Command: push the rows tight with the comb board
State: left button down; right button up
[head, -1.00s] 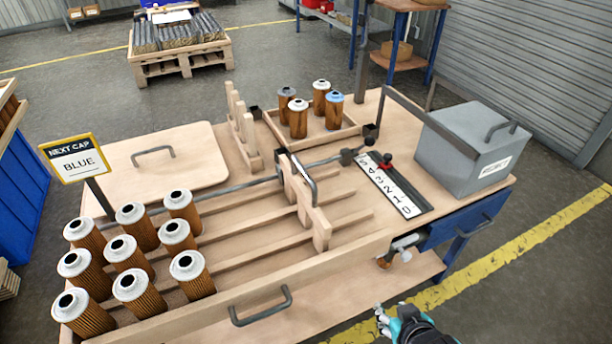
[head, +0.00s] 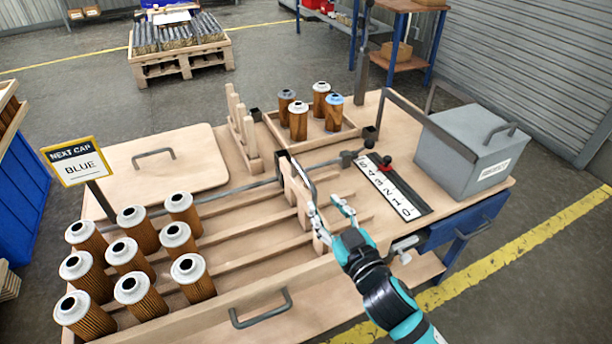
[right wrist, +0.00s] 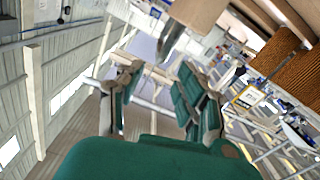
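The wooden comb board (head: 291,188) stands across the lanes of the tray, with a grey metal handle on it. Orange-brown filter cartridges with white caps (head: 130,252) stand in three rows at the tray's left, well apart from the board. Small gaps show between some of them. My right gripper (head: 322,203) is open and empty at the near end of the comb board; it overlaps the board in the head view, and I cannot tell whether they touch. The right wrist view shows its fingers (right wrist: 153,95) spread. My left gripper is not in view.
A small tray (head: 350,131) at the back holds several cartridges, one blue-capped. A number strip (head: 392,188) and grey box (head: 465,150) lie to the right. The "NEXT CAP BLUE" sign (head: 78,160) stands left. The lanes between cartridges and board are clear.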

aim_at(311, 187)
jog(key=x, duration=1)
jog(key=shift+w+a+p, duration=0.1)
jog(key=shift+w+p, duration=0.1)
jog(key=shift+p, duration=0.1)
grip_shut()
